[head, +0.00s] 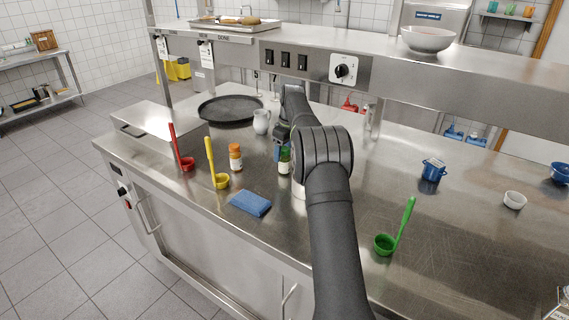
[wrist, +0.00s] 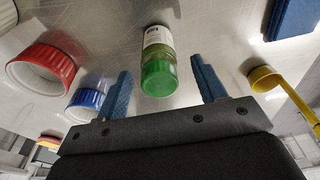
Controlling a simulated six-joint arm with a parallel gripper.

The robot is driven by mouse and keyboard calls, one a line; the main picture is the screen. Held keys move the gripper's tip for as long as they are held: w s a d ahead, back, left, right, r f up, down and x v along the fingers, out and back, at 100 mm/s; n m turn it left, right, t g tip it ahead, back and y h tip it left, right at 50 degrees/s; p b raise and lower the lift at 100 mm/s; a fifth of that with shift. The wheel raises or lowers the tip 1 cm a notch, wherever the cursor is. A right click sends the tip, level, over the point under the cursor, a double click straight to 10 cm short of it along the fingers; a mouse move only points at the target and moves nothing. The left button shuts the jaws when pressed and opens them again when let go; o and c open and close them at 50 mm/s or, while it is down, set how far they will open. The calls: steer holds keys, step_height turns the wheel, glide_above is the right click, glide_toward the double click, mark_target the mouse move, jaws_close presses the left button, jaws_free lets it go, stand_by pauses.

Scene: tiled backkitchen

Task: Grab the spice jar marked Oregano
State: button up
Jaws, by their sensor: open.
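A jar with a green cap (wrist: 158,78) and a white label lies ahead of my gripper (wrist: 160,68) in the wrist view, in the gap between the two blue fingers. The fingers are apart and do not visibly grip it. In the head view the green-capped jar (head: 284,161) stands on the steel counter beside my gripper (head: 279,149), partly hidden by my arm. The label's writing is too small to read, so I cannot tell whether it says Oregano. An orange-capped jar (head: 235,157) stands to the left, its label also unreadable.
A white jug (head: 262,121) stands behind.

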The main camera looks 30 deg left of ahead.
steer(key=shift+a+f, duration=0.15)
steer(key=shift+f, duration=0.75)
steer(key=shift+c, duration=0.4)
steer(key=c, duration=1)
steer(key=shift+c, duration=0.2)
steer(key=shift+r, duration=0.15)
